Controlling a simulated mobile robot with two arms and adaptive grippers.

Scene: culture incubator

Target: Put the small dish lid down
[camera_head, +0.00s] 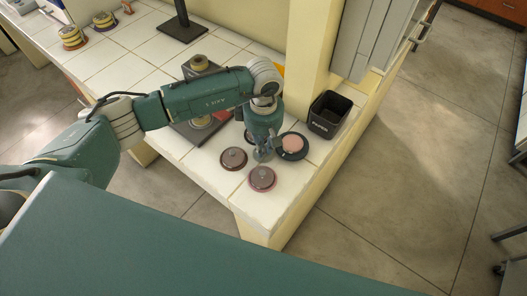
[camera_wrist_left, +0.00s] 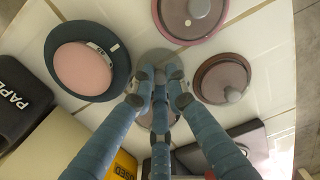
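My left gripper (camera_head: 264,153) is low over the white tiled bench, between the round dishes. In the left wrist view its fingers (camera_wrist_left: 158,80) are drawn together over a pale grey disc, which looks like the small dish lid (camera_wrist_left: 158,56); the fingers hide its middle. Whether the lid touches the tiles cannot be told. An open dark dish with pink contents (camera_head: 292,145) stands just right of the gripper; it also shows in the left wrist view (camera_wrist_left: 84,68). My right gripper is not in view.
A brown lidded dish (camera_head: 233,158) stands left of the gripper and a purple-rimmed lidded dish (camera_head: 262,179) in front. A black paper bin (camera_head: 327,117) stands to the right. A dark flat device (camera_head: 187,132) lies behind my arm. Bare tiles lie by the front edge.

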